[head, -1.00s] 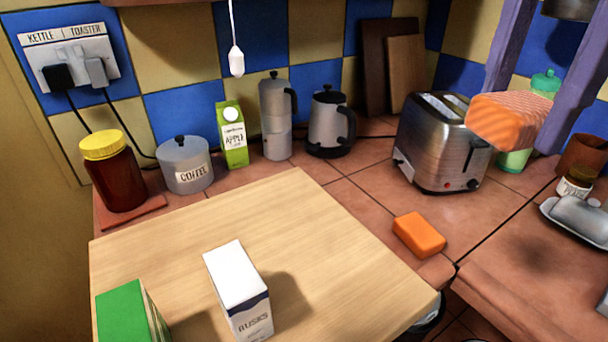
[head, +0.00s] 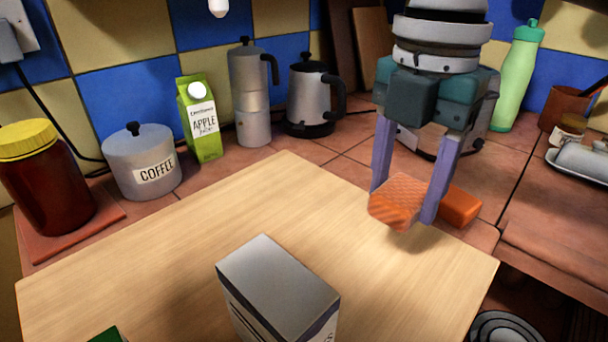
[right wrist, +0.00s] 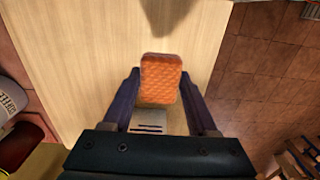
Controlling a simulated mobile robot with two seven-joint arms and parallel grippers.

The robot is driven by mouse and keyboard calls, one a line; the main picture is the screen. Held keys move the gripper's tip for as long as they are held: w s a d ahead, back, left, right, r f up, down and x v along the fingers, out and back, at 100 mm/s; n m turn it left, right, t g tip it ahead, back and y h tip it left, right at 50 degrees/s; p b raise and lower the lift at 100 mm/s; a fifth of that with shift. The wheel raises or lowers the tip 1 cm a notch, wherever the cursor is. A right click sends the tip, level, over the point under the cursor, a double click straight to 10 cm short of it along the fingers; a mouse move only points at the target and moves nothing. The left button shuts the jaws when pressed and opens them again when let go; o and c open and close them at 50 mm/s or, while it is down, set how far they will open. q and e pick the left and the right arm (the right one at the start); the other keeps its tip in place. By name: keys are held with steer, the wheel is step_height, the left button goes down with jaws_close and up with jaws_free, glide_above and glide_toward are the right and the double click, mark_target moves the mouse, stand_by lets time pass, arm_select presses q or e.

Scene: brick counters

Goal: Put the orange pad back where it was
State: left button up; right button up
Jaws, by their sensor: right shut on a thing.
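My right gripper (head: 404,203) points down and is shut on an orange pad (head: 400,192) with a ridged, paler top. The pad is between the two purple fingers, above the right part of the pale wooden board (head: 190,260). A dark shadow lies on the board below it. In the right wrist view the pad (right wrist: 160,78) shows a textured orange face between the fingers, with the board beyond. A second, plain orange block (head: 460,207) lies on the tiled counter behind the right finger, partly hidden by it. My left gripper is not in view.
A rusks box (head: 280,285) stands on the board at the front. The toaster (head: 480,115) is partly hidden behind my right gripper. A kettle (head: 312,95), moka pot (head: 250,100), juice carton (head: 200,120) and coffee tin (head: 142,165) line the back. The board's middle is clear.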

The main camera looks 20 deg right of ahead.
mark_target(404, 188)
step_height(404, 188, down, 8)
steer(key=shift+r+b, duration=0.1)
steer(key=shift+b, duration=0.55)
steer(key=o, duration=1.3)
steer(key=shift+f, duration=0.2)
steer(key=shift+r, duration=0.1)
step_height(404, 188, up, 12)
steer(key=shift+r+p, duration=0.1)
steer(key=shift+p, duration=1)
